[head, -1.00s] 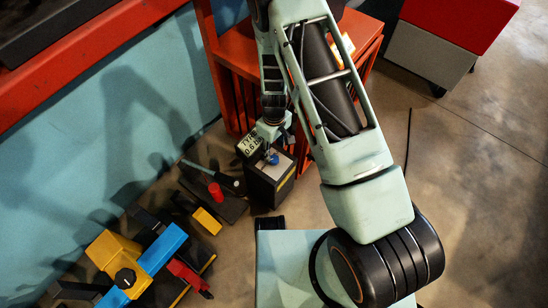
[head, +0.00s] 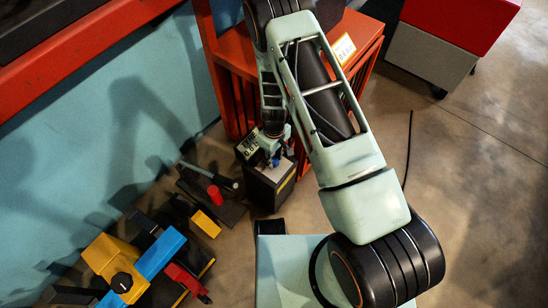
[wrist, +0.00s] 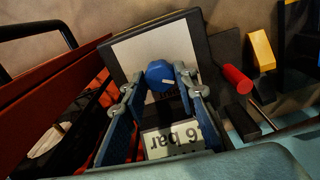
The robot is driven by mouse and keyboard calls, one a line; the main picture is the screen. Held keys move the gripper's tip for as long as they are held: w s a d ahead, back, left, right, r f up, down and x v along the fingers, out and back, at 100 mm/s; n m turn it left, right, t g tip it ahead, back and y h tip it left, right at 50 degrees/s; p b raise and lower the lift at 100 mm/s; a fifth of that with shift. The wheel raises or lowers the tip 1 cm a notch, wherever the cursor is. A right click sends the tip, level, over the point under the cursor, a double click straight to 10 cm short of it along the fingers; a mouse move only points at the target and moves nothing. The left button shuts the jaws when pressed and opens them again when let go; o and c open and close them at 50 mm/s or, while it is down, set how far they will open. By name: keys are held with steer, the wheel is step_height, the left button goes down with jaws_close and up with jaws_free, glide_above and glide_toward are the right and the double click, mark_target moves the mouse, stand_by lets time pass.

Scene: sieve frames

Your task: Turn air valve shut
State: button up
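The air valve is a blue round knob (wrist: 159,75) with a white mark, on the pale top panel of a dark box (wrist: 200,35). A small display reading about "6 bar" (wrist: 172,139) sits beside it, nearer my wrist. In the head view the box (head: 268,187) stands on the floor beside the red cabinet, and the knob is mostly hidden by my gripper. My gripper (wrist: 161,77) points down at the box, with one fingertip on either side of the knob. The fingers look apart, with a small gap at the left; contact at the right is unclear.
The red slatted cabinet (head: 235,95) stands close behind the box. Left of the box are a red cylinder (head: 215,195), a yellow block (head: 206,223) and a blue-and-yellow device (head: 160,252). Open floor (head: 460,200) lies to the right.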

steer(key=c, duration=0.3)
steer(key=shift+m, duration=0.3)
steer(key=m, duration=0.7)
steer(key=shift+m, duration=2)
steer(key=o, duration=1.2)
steer(key=shift+c, duration=0.2)
